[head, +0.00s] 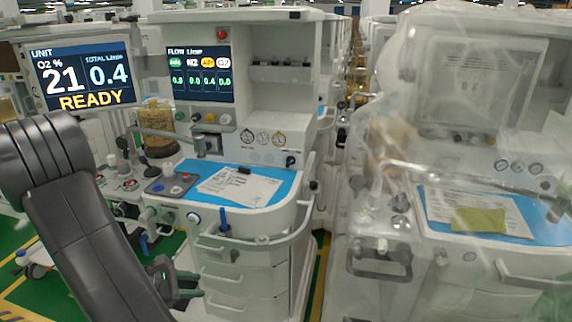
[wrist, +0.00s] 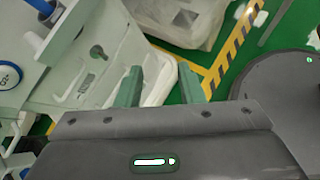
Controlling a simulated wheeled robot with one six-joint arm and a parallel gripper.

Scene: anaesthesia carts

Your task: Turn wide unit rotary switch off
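The near anaesthesia unit (head: 245,230) stands left of centre in the head view, with a lit screen (head: 82,75) reading "READY". In the wrist view, a small dark knob (wrist: 97,52) sits on a pale panel, left of the fingers; it looks like a rotary switch, but its setting is unreadable. A black knob (head: 291,160) also shows beside the gauges in the head view. I cannot tell which knob is the task's switch. My gripper (wrist: 160,84) has its two green fingers apart with nothing between them. It is apart from the dark knob.
A plastic-covered unit (head: 460,150) stands at the right, with a narrow gap between the two. The near unit's handrail (head: 262,240) juts out at the front. A blue-ringed round part (wrist: 8,76) lies at the left of the wrist view. Green floor (wrist: 225,45) shows beyond the fingers.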

